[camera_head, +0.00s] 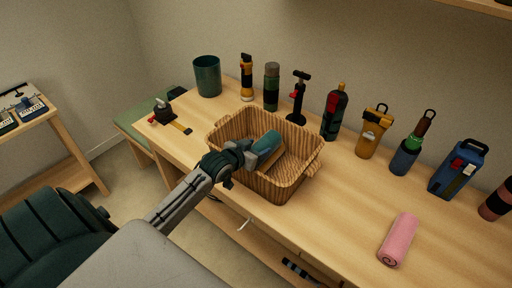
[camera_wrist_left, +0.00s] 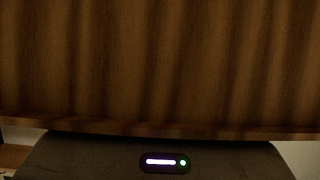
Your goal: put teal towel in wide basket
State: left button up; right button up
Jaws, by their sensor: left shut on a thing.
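The wide basket (camera_head: 293,186) is a tan ribbed basket with side handles, standing on the wooden bench. The teal towel (camera_head: 265,146) is a roll lying tilted inside the basket's opening, toward its middle. My left gripper (camera_head: 246,153) reaches over the near left rim and is shut on the near end of the towel. Its fingertips are partly hidden by the gripper body and the towel. My right gripper is not in view.
A dark green bin (camera_head: 207,76), flashlights, bottles and a yellow lantern (camera_head: 373,131) line the back of the bench. A rolled pink towel (camera_head: 398,240) lies at the front right. A tape measure (camera_head: 163,113) is at the left. Bench between basket and pink towel is clear.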

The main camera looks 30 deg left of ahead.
pick_arm(q)
jog(key=shift+s+f, duration=0.15)
jog(key=shift+f, duration=0.15)
jog(key=o, duration=1)
jog(key=shift+f, duration=0.1)
jog(key=shift+c, duration=0.2)
jog(key=shift+o, duration=0.5)
jog(key=shift+s+f, duration=0.1)
jog(key=shift+s+r, duration=0.15)
jog(key=shift+r, duration=0.5)
jog(key=v, duration=1.1)
jog(key=shift+r, duration=0.45)
